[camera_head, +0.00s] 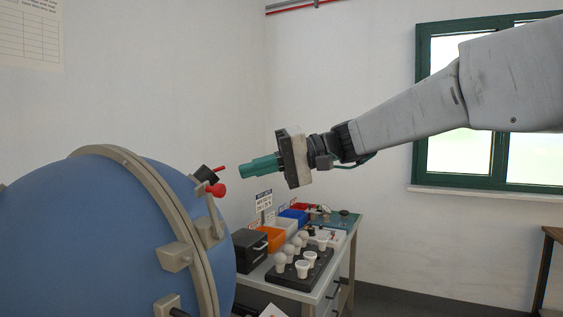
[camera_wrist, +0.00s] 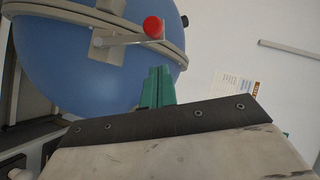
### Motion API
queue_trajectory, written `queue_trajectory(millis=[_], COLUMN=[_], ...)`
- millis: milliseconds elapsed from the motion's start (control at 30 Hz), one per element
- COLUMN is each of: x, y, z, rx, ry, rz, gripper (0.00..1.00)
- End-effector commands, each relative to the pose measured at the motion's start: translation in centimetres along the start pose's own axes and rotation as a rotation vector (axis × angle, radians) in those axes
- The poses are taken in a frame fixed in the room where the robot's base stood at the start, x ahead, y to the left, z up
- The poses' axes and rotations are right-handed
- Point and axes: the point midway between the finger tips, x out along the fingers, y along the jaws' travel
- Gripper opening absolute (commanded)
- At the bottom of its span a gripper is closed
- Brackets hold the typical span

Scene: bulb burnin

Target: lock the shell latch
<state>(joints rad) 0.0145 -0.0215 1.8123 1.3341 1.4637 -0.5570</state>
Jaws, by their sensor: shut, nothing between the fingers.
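The large blue shell (camera_head: 120,225) with a beige rim band (camera_head: 165,205) fills the left of the head view. The latch lever (camera_head: 213,215) on the band ends in a red knob (camera_head: 217,190). In the wrist view the lever (camera_wrist: 130,40) and red knob (camera_wrist: 153,27) show above the fingers, against the blue shell (camera_wrist: 75,65). My gripper (camera_head: 246,169), with green fingers, is shut and empty, to the right of the knob and a little higher in the head view. The fingers also show in the wrist view (camera_wrist: 157,85). A gap shows between fingers and knob.
A workbench (camera_head: 338,270) stands behind, with a black bulb tray (camera_head: 297,275), an orange bin (camera_head: 270,238), a blue bin (camera_head: 295,215) and a black box (camera_head: 250,250). A black fitting with a red tip (camera_head: 205,174) sits by the knob. The air right of the shell is free.

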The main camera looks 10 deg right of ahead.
Motion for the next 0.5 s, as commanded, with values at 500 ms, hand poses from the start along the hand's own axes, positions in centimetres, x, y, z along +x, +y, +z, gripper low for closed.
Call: queue_trajectory(millis=[500], x=[2.7], y=[0.0], z=[2.9], rx=[0.0], ry=[0.0], rz=[0.001], gripper=[0.0])
